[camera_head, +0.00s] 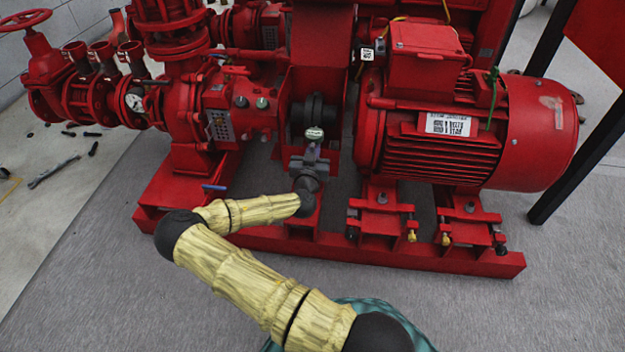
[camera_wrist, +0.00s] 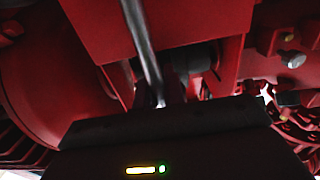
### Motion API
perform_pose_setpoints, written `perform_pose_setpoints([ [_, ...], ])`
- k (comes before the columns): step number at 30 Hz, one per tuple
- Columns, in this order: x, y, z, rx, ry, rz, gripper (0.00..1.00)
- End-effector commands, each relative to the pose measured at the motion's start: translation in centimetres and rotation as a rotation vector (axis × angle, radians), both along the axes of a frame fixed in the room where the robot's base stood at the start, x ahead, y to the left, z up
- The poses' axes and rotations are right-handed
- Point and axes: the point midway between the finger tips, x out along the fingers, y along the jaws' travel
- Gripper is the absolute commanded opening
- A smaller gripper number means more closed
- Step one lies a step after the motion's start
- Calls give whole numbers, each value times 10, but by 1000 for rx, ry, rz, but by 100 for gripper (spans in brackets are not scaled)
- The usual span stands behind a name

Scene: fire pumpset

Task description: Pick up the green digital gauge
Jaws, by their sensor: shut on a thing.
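The green digital gauge (camera_head: 314,133) is a small round thing with a pale greenish-white face, at the middle of the head view. My gripper (camera_head: 312,150) is right below it and shut on it, in front of the red pump frame. The fingers are small and partly merged with the dark parts behind. In the wrist view a dark housing (camera_wrist: 165,140) with a yellowish light bar and a green light fills the bottom. The gauge cannot be made out clearly in that view.
A red motor (camera_head: 440,130) is close on the right, and red pump piping (camera_head: 190,90) with a valve wheel (camera_head: 27,22) is on the left. A red base rail (camera_head: 400,252) runs below. A grey rod (camera_wrist: 145,50) crosses the wrist view. The grey floor in front is clear.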

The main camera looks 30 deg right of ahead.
Motion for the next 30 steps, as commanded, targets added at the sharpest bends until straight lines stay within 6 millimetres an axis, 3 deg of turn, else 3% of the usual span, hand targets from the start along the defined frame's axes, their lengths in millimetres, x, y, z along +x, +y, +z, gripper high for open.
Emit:
perform_pose_setpoints([
  [23, 0, 0, 2, -1, -3, 0, 0],
  [30, 0, 0, 20, 0, -5, 0, 0],
])
